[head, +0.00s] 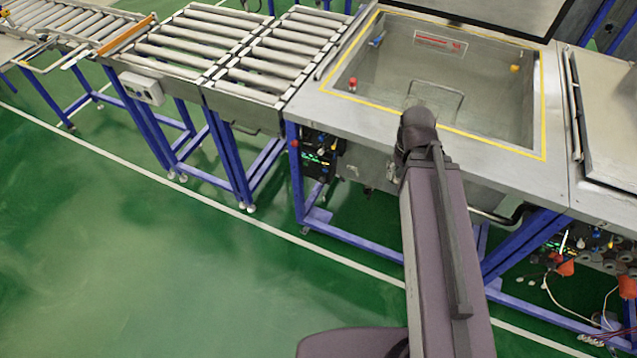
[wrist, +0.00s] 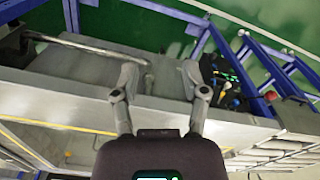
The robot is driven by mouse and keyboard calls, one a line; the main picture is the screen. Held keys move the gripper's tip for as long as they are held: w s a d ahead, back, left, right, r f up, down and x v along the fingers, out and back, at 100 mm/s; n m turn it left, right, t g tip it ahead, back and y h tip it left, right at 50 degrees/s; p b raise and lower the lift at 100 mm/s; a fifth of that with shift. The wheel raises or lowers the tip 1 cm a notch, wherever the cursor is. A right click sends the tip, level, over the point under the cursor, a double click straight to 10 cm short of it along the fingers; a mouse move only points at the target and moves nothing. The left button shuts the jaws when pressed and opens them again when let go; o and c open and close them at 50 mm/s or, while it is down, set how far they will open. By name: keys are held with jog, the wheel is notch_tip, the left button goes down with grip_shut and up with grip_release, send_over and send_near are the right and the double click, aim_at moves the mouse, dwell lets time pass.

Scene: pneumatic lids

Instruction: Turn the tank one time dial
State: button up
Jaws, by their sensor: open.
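An open steel tank (head: 350,100) with a yellow line around its basin stands behind my arm in the head view. Under its left end is a dark cluster of valves and controls (head: 320,150) with small coloured parts. That cluster also shows in the wrist view (wrist: 228,82), to the right of my gripper. I cannot pick out a time dial in either view. My gripper (wrist: 160,78) is open and empty in front of the tank's grey side, its two fingers apart. In the head view my arm hides the fingers.
Roller conveyors (head: 180,45) on blue legs adjoin the tank's left side, with a grey switch box (head: 142,88) on their front. A second tank (head: 605,120) stands at the right, with hoses and red parts below. The green floor (head: 150,260) in front is clear.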

jog(key=shift+o, duration=1.2)
jog(key=shift+w+f+b, duration=0.15)
jog(key=shift+f+b, duration=0.45)
jog(key=w+a+f+n+t+h+b, duration=0.2)
jog(key=w+f+n+h+b, duration=0.15)
jog(key=f+b, duration=0.65)
jog(key=w+a+f+n+t+h+b, duration=0.25)
jog(key=f+n+b, duration=0.35)
jog(key=b, duration=0.5)
jog(key=w+a+f+n+t+h+b, duration=0.2)
jog(key=w+a+f+n+b, duration=0.15)
jog(key=f+b, duration=0.7)
jog(key=w+a+f+n+t+b, duration=0.1)
jog(key=a+f+n+t+b, duration=0.4)
jog(key=a+b, duration=0.5)
jog(key=w+a+f+n+t+y+b, duration=0.1)
jog(key=a+f+n+t+b, duration=0.4)
jog(key=a+f+n+b, duration=0.5)
jog(key=w+b, duration=0.1)
jog(key=b, duration=0.7)
jog(key=shift+a+n+b, duration=0.15)
jog(key=shift+n+b, duration=0.25)
jog(key=shift+w+f, duration=0.1)
jog(key=shift+w, duration=0.1)
